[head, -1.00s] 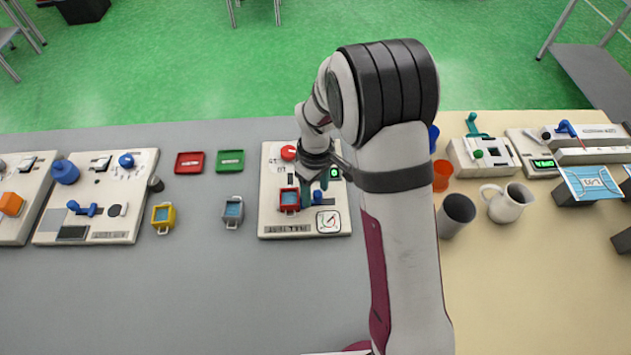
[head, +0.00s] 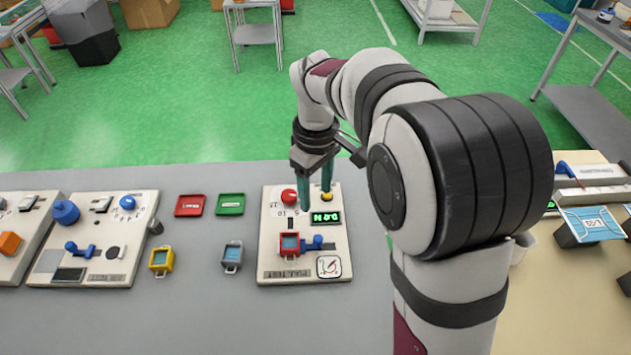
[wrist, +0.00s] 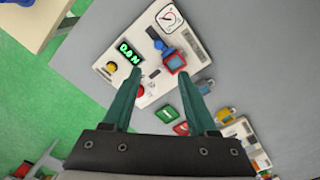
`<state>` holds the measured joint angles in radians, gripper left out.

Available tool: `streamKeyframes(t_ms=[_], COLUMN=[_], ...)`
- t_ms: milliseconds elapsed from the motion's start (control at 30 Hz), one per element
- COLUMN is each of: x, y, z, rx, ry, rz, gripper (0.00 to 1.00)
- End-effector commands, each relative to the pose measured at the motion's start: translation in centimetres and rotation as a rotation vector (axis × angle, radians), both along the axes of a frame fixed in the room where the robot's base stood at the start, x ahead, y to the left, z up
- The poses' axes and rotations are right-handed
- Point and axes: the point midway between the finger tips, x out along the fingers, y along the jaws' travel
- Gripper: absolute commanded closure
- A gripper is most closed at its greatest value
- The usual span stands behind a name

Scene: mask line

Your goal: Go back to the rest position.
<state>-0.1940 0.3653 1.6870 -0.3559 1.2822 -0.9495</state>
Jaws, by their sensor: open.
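My gripper (head: 316,190) is open and empty, with its two teal fingers pointing down above the back part of the pull-test panel (head: 272,262). It also shows open in the wrist view (wrist: 160,105), with nothing between the fingers. The panel has a red knob (head: 289,196), a yellow button (head: 326,197), a lit green display (head: 325,218) and a dial (head: 329,266). A red square-framed piece with a blue middle (head: 290,246) sits on the panel beside a blue part (head: 315,244), apart from my fingers.
Left of the panel are a red tray (head: 190,206), a green tray (head: 230,205), a yellow-framed piece (head: 161,261) and a grey-framed piece (head: 232,257). Another panel (head: 110,265) stands farther left. My arm hides much of the right side. Blue masks (head: 592,224) lie at the right.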

Motion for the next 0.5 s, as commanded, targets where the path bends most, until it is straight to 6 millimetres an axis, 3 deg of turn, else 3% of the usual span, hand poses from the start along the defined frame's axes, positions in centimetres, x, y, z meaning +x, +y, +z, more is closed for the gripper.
streamKeyframes(t_ms=[167,233,267,367,400,500], x=[-0.4,-2.6,-4.3,-11.8,-14.8,-21.1], y=[-0.2,-1.0,-1.6,-3.4,-3.9,-4.4], z=[0.2,1.5,2.2,4.0,4.2,3.4], rx=[0.002,0.015,0.024,0.063,0.077,0.105], ry=[-0.001,0.002,0.006,0.031,0.043,0.079], rz=[-0.020,-0.130,-0.211,-0.563,-0.704,-1.003], gripper=[0.42,0.42,0.42,0.42,0.42,0.42])
